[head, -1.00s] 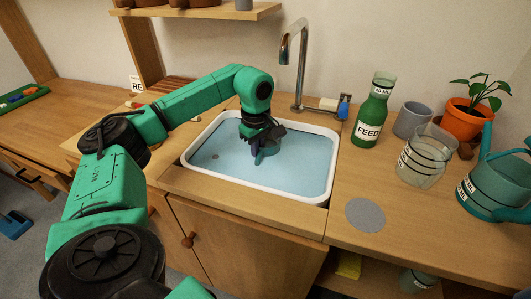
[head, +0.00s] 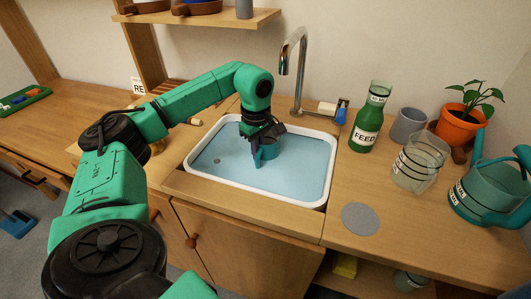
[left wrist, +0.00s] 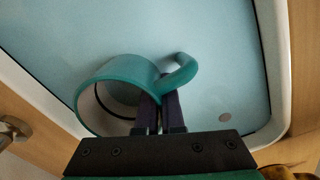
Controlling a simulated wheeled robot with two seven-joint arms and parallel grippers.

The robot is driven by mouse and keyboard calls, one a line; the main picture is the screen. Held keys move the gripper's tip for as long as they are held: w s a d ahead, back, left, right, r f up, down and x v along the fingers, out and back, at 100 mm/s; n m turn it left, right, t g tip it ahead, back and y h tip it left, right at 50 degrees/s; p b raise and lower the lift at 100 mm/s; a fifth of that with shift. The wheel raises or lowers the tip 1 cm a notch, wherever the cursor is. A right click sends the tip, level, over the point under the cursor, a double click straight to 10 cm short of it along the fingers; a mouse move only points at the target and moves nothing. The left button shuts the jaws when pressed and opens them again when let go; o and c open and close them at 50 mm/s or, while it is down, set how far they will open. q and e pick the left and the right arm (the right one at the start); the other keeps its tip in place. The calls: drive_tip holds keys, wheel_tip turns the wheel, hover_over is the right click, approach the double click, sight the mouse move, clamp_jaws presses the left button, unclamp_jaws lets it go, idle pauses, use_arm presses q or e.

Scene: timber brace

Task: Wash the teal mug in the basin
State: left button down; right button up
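The teal mug (head: 270,152) is in the white-rimmed basin (head: 325,185), which holds blue water. In the left wrist view the mug (left wrist: 110,75) has its open mouth toward the lower left and its curved handle at the right. My left gripper (head: 258,157) reaches down into the basin at the mug. Its two dark fingers (left wrist: 159,105) are close together on the mug near the handle, and the gripper looks shut on it. How deep the mug sits in the water is hard to tell. My right gripper is not in view.
A tap (head: 298,65) arches behind the basin. On the right counter are a green FEED bottle (head: 367,125), a grey cup (head: 408,125), a clear jar (head: 418,165), a potted plant (head: 460,122), a teal watering can (head: 490,190) and a flat grey disc (head: 360,219).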

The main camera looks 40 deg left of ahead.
use_arm(q)
wheel_tip(320, 180, up, 10)
drive_tip(key=p, duration=0.8)
drive_tip(key=shift+f, duration=0.35)
